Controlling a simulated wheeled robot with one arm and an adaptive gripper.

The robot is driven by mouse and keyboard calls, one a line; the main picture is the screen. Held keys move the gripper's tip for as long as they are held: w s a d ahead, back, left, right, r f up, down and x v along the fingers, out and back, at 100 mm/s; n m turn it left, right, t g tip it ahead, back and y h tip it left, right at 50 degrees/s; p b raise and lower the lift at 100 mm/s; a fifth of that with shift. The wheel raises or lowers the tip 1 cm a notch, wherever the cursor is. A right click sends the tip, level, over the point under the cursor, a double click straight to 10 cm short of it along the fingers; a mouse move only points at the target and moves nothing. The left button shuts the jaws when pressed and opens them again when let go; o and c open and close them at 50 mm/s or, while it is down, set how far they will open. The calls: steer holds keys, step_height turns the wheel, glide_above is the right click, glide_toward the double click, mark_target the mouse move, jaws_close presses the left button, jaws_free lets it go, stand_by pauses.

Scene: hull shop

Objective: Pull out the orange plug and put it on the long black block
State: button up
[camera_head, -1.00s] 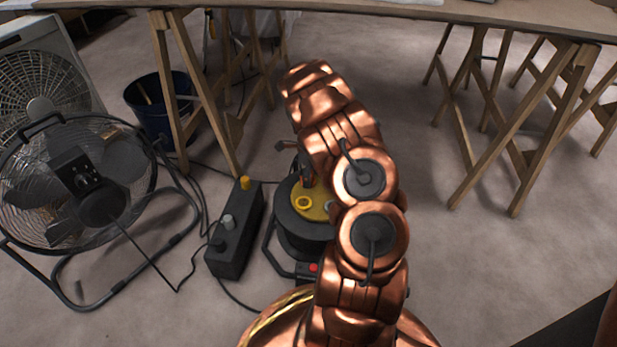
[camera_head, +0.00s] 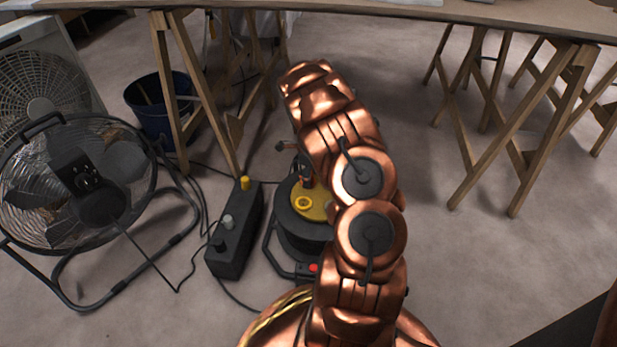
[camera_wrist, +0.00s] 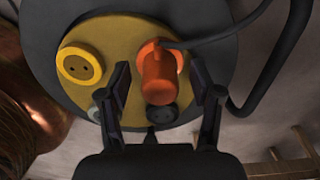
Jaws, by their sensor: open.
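The orange plug (camera_wrist: 158,82) sits in a socket on the yellow face (camera_wrist: 118,38) of a black cable reel, with a dark cord running from its top to the right. My gripper (camera_wrist: 160,70) is open, with one finger on each side of the plug and a visible gap on both sides. In the head view my arm hides most of the gripper and part of the reel (camera_head: 297,232). The long black block (camera_head: 230,255) lies on the floor left of the reel. It carries a yellow plug (camera_head: 244,183), a grey plug (camera_head: 228,221) and a black plug (camera_head: 218,244).
A yellow socket ring (camera_wrist: 80,65) and a dark socket (camera_wrist: 162,113) are on the reel face. A floor fan (camera_head: 85,185) stands left of the block, with loose cables between. Wooden trestles (camera_head: 205,100) and a dark bucket (camera_head: 160,110) stand behind.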

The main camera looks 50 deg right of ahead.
stand_by(0.4)
jaws_close()
stand_by(0.4)
steer(key=shift+r, duration=0.1)
steer(key=shift+r+p, duration=1.2)
steer(key=shift+r, duration=1.65)
